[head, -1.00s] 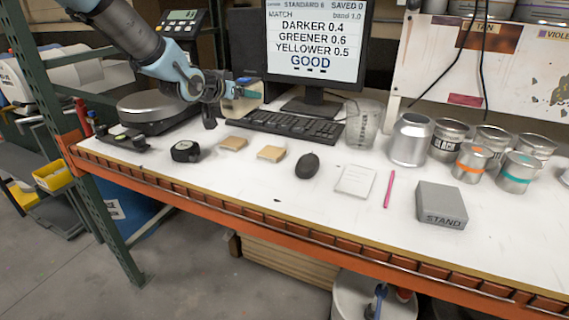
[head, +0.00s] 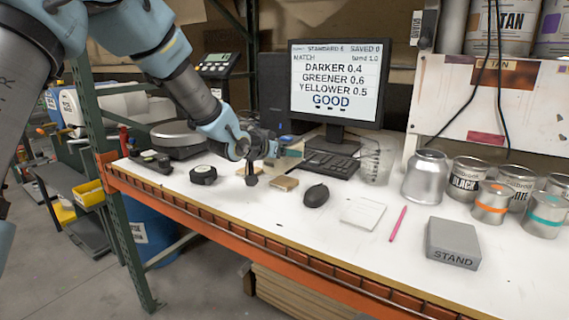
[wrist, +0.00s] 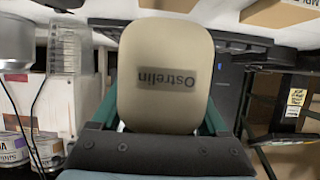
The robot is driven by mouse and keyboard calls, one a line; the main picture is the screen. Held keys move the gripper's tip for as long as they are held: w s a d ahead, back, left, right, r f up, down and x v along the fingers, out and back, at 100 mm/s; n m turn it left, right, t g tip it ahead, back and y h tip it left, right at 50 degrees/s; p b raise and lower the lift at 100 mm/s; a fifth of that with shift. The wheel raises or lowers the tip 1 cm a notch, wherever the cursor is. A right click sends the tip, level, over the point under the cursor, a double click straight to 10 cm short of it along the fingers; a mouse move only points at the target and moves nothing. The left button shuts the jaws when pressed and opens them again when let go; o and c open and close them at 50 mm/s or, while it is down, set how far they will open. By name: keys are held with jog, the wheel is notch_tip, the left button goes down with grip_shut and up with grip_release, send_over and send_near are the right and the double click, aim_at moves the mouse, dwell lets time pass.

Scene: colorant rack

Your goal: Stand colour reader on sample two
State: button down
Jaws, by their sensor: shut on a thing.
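My gripper (head: 268,148) is shut on the colour reader (wrist: 165,50), a beige rounded body whose "Ostrelin" label reads upside down in the wrist view. The green fingers sit at its two sides. In the head view the reader (head: 288,160) shows partly, to the right of the gripper, above the bench. One tan square sample (head: 285,184) lies flat on the bench, just right of and below the gripper. I cannot read any number on either. The reader's underside is hidden.
A black tape measure (head: 203,175) lies left of the samples, and a dark oval object (head: 316,195) lies right. The keyboard (head: 332,164) and monitor (head: 336,82) stand behind. A grey STAND block (head: 453,243), white card (head: 363,213), pink pen (head: 398,223) and several cans are farther right.

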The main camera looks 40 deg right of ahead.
jog(key=shift+f, duration=1.6)
jog(key=shift+f, duration=0.15)
grip_release()
jog(key=shift+f, duration=0.1)
